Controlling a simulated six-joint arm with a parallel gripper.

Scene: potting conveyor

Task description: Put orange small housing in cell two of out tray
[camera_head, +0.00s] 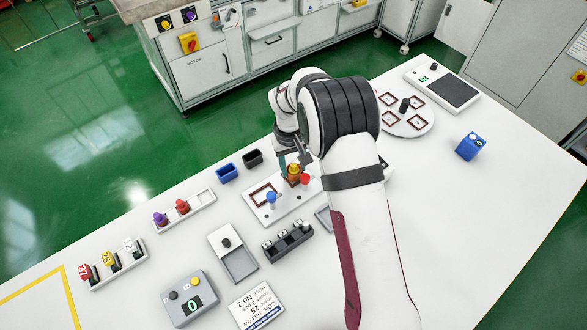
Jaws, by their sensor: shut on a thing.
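My gripper (291,163) is at the middle of the table, above the far part of a white board (292,209), with its fingers partly hidden by my arm. It is shut on a small orange-yellow piece (293,171), which looks like the orange small housing; whether the piece touches the board is unclear. A red-topped piece (305,179) and a blue-topped piece (271,198) stand close by on the board. A white tray (199,205) to the left holds a purple piece (160,218) and a red piece (182,206); its right end looks empty. No readable label marks the out tray.
A blue bin (227,173) and a black bin (253,159) stand behind the board. A dark block with several metal-topped parts (287,242) lies in front. A numbered rack (118,262), grey counter box (188,298) and round plate (405,126) are also on the table.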

